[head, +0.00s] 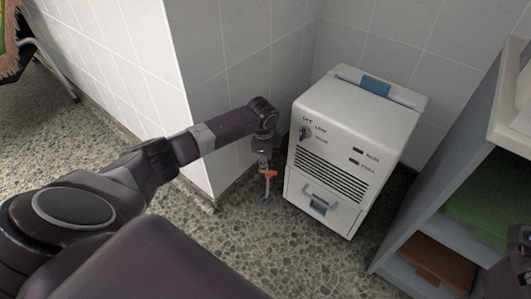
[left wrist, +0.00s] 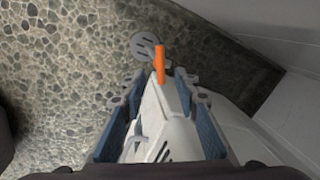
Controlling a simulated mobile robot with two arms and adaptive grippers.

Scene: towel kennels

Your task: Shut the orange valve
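The orange valve handle (head: 269,174) sits low above the floor, between the tiled wall corner and the white machine. My left gripper (head: 264,158) reaches down just above it. In the left wrist view the orange handle (left wrist: 159,64) shows as a short upright bar just beyond and between the spread fingertips of my left gripper (left wrist: 157,84). The fingers are open, with nothing seen gripped; whether they touch the handle I cannot tell. A grey round plate (left wrist: 143,45) lies at the floor beside the handle. A dark part at the head view's right edge may be my right gripper (head: 519,240), mostly cut off.
The white machine (head: 352,133), with a knob and vents, stands close right of the valve. The tiled wall corner (head: 203,100) is close on the left. A grey shelf (head: 455,165) with folded green (head: 478,208) and brown (head: 437,262) cloths stands right. Speckled floor in front is clear.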

